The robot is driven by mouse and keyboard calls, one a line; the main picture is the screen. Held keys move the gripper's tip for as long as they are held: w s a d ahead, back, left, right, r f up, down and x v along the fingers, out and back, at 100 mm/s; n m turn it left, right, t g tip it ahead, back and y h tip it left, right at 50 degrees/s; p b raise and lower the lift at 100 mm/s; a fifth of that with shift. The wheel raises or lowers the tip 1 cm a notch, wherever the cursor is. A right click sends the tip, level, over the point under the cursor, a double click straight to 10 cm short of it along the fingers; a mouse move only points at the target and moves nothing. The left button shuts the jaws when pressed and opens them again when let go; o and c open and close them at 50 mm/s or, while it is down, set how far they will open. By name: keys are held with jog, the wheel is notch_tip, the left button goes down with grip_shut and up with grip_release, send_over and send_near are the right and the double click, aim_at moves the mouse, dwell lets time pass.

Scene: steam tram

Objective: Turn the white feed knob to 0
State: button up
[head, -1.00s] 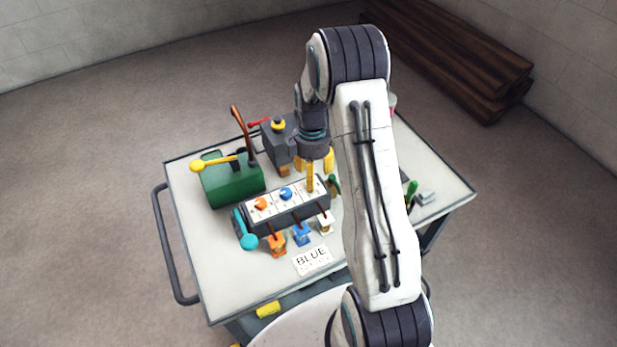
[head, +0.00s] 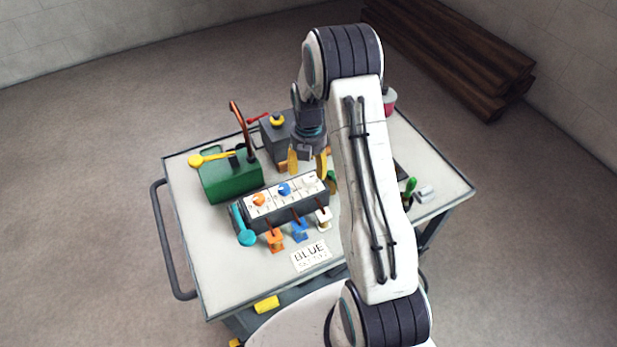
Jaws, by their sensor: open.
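The white feed knob (head: 309,181) sits at the right end of the top panel of a dark box (head: 285,208) on the cart. An orange knob (head: 259,199) and a blue knob (head: 285,189) stand to its left on the same panel. The white knob's setting is too small to read. My gripper (head: 307,163) is open and empty, its yellow fingers pointing down just above and behind the white knob, apart from it.
A green tank (head: 230,180) with a yellow-ended lever and a brown lever stands left. A teal lever (head: 245,228) is at the box's left end. The cart's left front is bare.

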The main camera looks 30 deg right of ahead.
aim_at(309, 178)
jog(key=shift+f, duration=2.7)
grip_shut()
